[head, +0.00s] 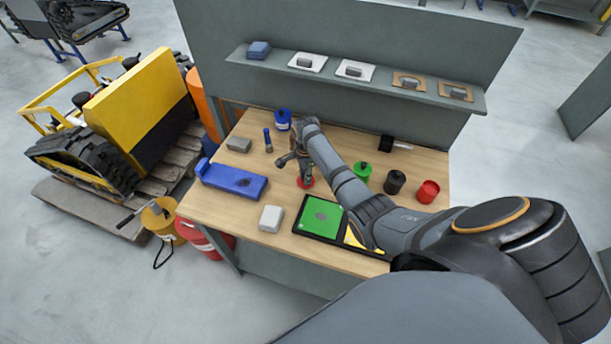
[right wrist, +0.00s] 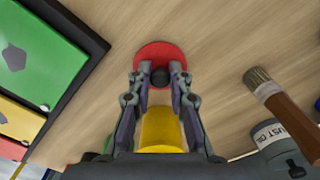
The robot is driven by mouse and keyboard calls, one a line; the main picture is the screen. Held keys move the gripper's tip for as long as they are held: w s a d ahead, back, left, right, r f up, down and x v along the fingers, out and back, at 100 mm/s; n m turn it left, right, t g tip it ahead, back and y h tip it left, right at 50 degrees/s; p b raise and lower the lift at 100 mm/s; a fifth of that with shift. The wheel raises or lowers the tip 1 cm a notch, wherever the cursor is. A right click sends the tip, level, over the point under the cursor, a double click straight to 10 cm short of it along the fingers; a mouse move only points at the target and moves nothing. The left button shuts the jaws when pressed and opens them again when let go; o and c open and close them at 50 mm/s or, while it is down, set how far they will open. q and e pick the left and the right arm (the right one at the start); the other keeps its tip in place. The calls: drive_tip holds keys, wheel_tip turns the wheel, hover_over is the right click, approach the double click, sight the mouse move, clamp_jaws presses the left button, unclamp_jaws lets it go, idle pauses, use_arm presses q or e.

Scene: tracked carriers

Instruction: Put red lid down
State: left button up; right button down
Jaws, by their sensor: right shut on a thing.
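The red lid (head: 306,184) is a flat round disc with a dark knob, low over the wooden workbench (head: 330,143). In the right wrist view the lid (right wrist: 150,50) is beyond my fingertips. My right gripper (head: 301,160) is shut on the lid's knob; the fingers close on it in the right wrist view (right wrist: 160,78). I cannot tell whether the lid touches the bench. A yellow round thing (right wrist: 161,130) shows between the fingers, partly hidden by the gripper. My left gripper is not in view.
A black tray with a green panel (head: 320,216) lies in front of the lid. Green (head: 362,170), black (head: 395,182) and red (head: 427,191) pots stand right. A brush (right wrist: 275,92) lies nearby.

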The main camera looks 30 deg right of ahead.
drive_tip(key=shift+f, duration=0.1)
drive_tip(key=c, duration=1.3)
unclamp_jaws()
drive_tip(key=shift+o, duration=0.2)
